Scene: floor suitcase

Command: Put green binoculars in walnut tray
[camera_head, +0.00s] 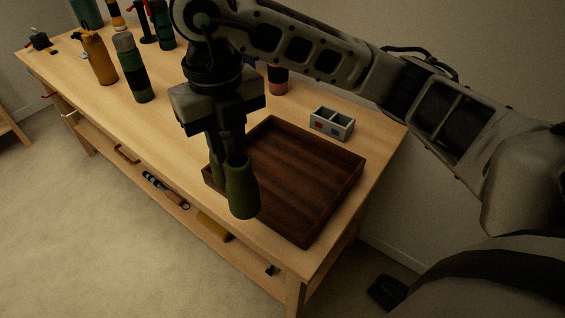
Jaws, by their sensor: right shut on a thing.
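The green binoculars (240,188) hang from my right gripper (228,150), which is shut on them. They are over the left front part of the walnut tray (329,200). I cannot tell how high above the tray they are. The walnut tray is a dark, shallow, low-walled tray at the right end of the wooden workbench. The binoculars and the gripper hide its left part, and its visible inside is empty. My left gripper is not in view.
A small grey two-compartment box (332,123) stands behind the tray. A dark striped bottle (134,69) and a tan bottle (99,57) stand at the left, with several more bottles behind. A lower shelf (205,217) holds tools. The bench front between bottles and tray is clear.

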